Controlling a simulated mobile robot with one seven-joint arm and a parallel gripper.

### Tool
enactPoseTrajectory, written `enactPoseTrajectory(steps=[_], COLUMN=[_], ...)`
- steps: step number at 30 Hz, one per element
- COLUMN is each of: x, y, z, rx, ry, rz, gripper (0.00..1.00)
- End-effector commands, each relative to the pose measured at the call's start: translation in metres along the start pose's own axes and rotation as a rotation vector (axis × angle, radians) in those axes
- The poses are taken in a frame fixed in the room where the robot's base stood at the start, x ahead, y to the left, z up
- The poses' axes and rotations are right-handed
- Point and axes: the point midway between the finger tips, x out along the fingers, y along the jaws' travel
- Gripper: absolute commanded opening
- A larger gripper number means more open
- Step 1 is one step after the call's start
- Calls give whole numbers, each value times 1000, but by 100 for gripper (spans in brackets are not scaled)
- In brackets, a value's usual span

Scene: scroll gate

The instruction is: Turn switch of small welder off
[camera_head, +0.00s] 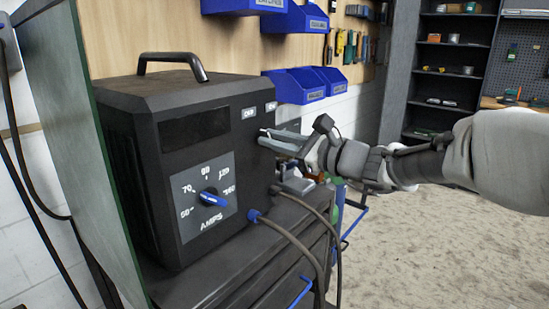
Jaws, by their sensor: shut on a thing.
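The small welder (165,95) is a black box with a carry handle, standing on a dark cart. Its front carries a dark display window and a blue amps knob (213,199) on a grey dial. Two small light labels (249,112) sit at the upper right of the front; their lettering is too small to read surely. My gripper (268,138) reaches in from the right, just below these labels, with its fingers shut at the front panel. The switch lies between the fingers and is mostly hidden by them, so its position cannot be told.
Cables (295,240) run from the welder's lower front over the cart (215,280). Blue bins (295,86) and tools hang on the wall behind. A dark shelf (450,60) stands at the back right. The floor (430,250) at right is clear.

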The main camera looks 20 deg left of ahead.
Motion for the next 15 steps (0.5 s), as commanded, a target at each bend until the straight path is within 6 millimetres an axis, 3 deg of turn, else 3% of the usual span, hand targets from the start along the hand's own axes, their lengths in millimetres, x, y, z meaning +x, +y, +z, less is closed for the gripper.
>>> enactPoseTrajectory(steps=[15], x=[0], y=[2], z=[-2], rx=[-217], ry=[0], rz=[0], gripper=[0])
